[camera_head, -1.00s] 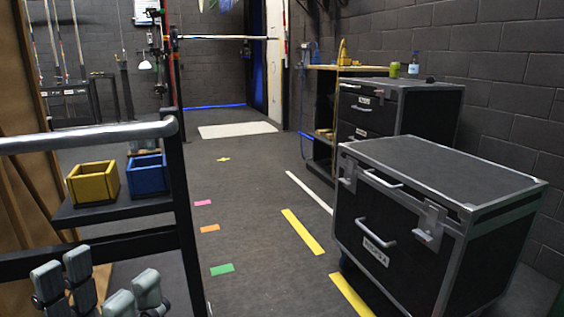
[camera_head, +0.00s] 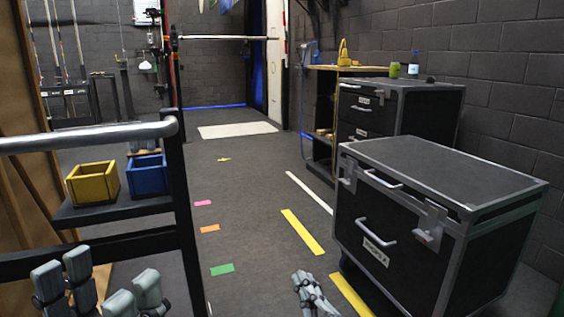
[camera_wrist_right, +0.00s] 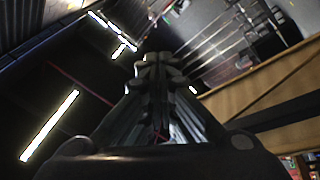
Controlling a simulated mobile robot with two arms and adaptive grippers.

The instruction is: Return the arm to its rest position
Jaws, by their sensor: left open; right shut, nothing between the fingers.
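My left gripper (camera_head: 110,280) is at the bottom left of the head view, its grey fingers standing apart and open with nothing between them. It is in front of the dark rack, and its wrist is out of the picture. My right gripper (camera_head: 303,281) shows at the bottom middle of the head view, pointing up, above the floor beside the yellow tape. In the right wrist view its fingers (camera_wrist_right: 158,62) are shut together with nothing held. That view looks toward ceiling lights and the room's upper parts.
A black rack with a metal rail (camera_head: 90,135) holds a yellow bin (camera_head: 93,190) and a blue bin (camera_head: 148,182) at left. A large black case (camera_head: 400,250) stands at right, close to my right gripper. Open floor (camera_head: 245,215) with coloured tape lies between.

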